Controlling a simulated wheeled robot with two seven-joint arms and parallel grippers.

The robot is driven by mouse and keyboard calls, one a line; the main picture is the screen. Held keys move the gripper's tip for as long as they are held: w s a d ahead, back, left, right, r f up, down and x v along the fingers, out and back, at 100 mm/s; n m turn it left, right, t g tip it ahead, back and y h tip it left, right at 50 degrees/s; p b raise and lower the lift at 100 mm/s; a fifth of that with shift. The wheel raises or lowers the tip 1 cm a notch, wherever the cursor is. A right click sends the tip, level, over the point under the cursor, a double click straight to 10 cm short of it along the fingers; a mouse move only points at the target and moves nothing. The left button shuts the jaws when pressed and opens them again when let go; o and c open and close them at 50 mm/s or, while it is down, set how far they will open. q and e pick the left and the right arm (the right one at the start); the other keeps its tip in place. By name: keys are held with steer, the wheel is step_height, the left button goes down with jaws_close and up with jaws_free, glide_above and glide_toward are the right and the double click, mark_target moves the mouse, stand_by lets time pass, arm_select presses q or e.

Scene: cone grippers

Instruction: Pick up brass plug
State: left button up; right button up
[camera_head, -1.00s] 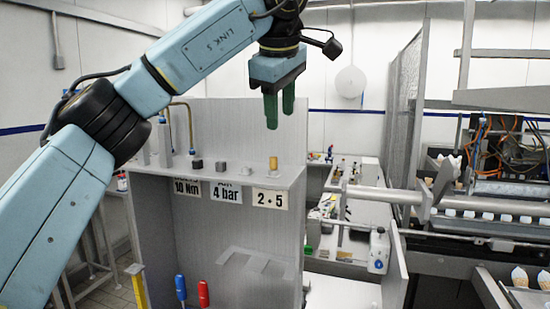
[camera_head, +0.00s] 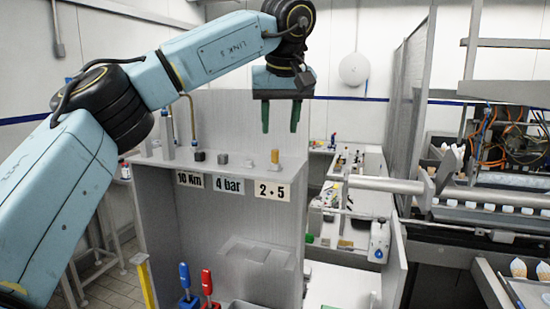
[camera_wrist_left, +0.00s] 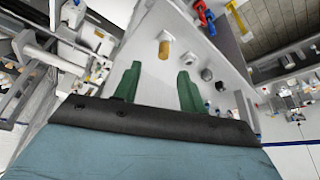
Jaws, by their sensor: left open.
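The brass plug (camera_head: 275,157) is a small yellow upright cylinder on the grey shelf (camera_head: 240,170), above the "2 + 5" label. My left gripper (camera_head: 280,117) hangs above the shelf, open and empty, its two green fingers pointing down and spread apart. The plug is below the fingertips and not touched. In the left wrist view the brass plug (camera_wrist_left: 164,50) shows ahead of the green fingers (camera_wrist_left: 157,78), nearer the left finger. My right gripper is not in view.
A grey block (camera_head: 222,159) and a dark block (camera_head: 199,156) stand left of the plug on the shelf. A bent brass tube (camera_head: 192,118) rises behind them. Blue (camera_head: 184,275) and red (camera_head: 207,282) handled tools stand below. A white container (camera_head: 379,240) is at the right.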

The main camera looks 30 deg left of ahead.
mark_target(275, 151)
arm_select(q)
steer(key=x, duration=0.2)
steer(key=p+x, duration=0.1)
steer(key=x, duration=0.3)
steer(key=shift+s+a+f, duration=0.15)
steer(key=shift+a+f, duration=0.05)
steer(key=shift+a, duration=0.15)
steer(key=shift+d, duration=0.1)
jaws_close()
